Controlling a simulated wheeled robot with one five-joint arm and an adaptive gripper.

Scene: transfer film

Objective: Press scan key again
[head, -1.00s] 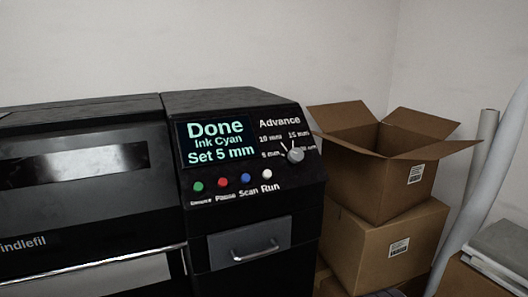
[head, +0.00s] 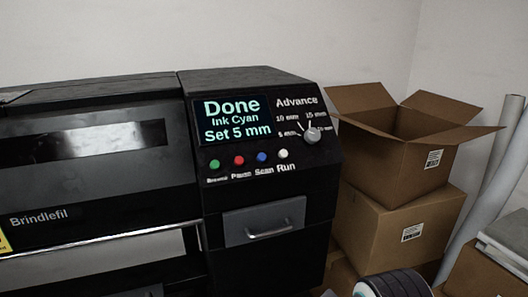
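The blue scan key (head: 262,156) is on the sloped front panel of the black printer (head: 265,83), above the label "Scan". It sits between the red pause key (head: 239,160) and the white run key (head: 284,154). A green key (head: 214,164) is at the left end of the row. The display (head: 232,119) reads "Done", "Ink Cyan", "Set 5 mm". The grey advance knob (head: 312,135) is right of the display. My gripper is not in view, and nothing covers the keys.
A drawer with a handle (head: 268,234) is below the keys. An open cardboard box (head: 391,160) stands on a closed box (head: 390,222) at the right. Pale rolls (head: 487,205) lean behind. A rounded dark and white thing (head: 393,284) shows at the bottom edge; I cannot tell what it is.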

